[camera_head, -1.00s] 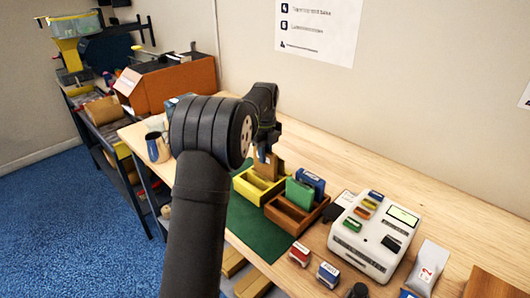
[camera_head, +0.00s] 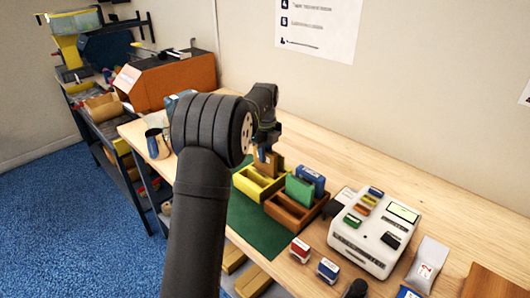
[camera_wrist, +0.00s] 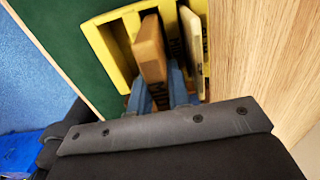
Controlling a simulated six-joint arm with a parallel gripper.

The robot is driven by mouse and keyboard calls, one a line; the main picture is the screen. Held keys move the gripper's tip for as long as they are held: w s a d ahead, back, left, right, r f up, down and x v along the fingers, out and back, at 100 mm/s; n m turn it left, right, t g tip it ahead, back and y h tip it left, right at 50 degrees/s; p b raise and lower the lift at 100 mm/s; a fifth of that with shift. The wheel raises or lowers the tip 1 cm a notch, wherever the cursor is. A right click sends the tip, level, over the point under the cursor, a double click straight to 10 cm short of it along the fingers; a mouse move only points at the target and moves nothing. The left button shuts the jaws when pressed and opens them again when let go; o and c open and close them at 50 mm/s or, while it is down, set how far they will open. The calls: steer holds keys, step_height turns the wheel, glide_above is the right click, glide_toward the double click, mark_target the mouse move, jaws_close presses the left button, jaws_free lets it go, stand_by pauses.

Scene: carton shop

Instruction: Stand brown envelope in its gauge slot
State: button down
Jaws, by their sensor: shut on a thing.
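The brown envelope (camera_wrist: 150,48) is a thick, upright brown piece in the wrist view. It also shows in the head view (camera_head: 272,163) below my gripper. My gripper (camera_wrist: 160,92) has blue fingers shut on the envelope. The yellow gauge (camera_wrist: 108,52) has several slots and walls with dark lettering; it also shows in the head view (camera_head: 248,187). The envelope is over or partly within the gauge. I cannot tell whether its lower edge is inside a slot, since the fingers and envelope hide that part.
A brown wooden tray (camera_head: 284,215) holding a green box (camera_head: 300,190) and a blue box (camera_head: 311,178) stands right beside the gauge. A white machine (camera_head: 372,237) and small red and blue boxes lie further right. A green mat (camera_head: 262,232) lies in front. The wooden table behind is clear.

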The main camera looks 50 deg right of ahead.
steer(key=shift+f, duration=0.65)
steer(key=shift+f, duration=0.15)
steer(key=c, duration=1.3)
jaws_free()
steer(key=shift+r, duration=3)
